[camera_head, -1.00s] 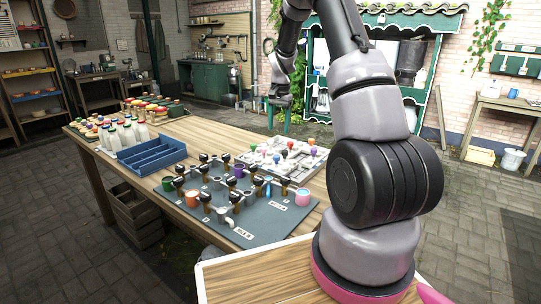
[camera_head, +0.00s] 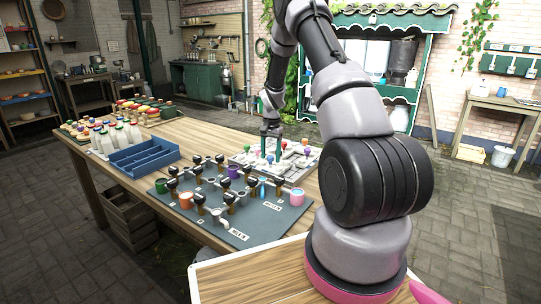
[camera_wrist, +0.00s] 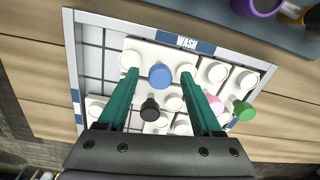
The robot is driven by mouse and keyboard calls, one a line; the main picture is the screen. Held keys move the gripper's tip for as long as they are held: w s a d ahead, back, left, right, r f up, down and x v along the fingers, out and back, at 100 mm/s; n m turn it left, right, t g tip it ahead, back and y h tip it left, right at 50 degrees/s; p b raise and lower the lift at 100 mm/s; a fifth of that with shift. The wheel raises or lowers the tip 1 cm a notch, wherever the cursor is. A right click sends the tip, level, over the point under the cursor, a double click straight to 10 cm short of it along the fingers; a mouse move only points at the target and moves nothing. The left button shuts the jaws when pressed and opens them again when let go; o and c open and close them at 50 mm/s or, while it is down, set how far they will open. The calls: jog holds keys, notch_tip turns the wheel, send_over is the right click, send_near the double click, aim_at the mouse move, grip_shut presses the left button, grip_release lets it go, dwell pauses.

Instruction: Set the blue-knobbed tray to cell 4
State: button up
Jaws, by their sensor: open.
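The blue-knobbed tray shows its round blue knob (camera_wrist: 160,75) in the wrist view, on a white piece near the "WASH" edge of the framed board (camera_wrist: 70,40). White trays with round cups fill much of the board around it. A black knob (camera_wrist: 150,108), a pink knob (camera_wrist: 217,107) and a green knob (camera_wrist: 243,111) stand nearby. My gripper (camera_wrist: 158,76) is open, its teal fingers on either side of the blue knob in the picture. I cannot tell its height over the knob. In the head view my gripper (camera_head: 270,152) points down over the board.
A grey mat (camera_head: 240,228) with cups and black-knobbed fittings lies in front of the board. A blue divided crate (camera_head: 145,160) and white bottles (camera_head: 118,140) stand to the left. The board's grid shows bare cells at its left in the wrist view.

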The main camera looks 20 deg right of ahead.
grip_shut()
dwell(1.4)
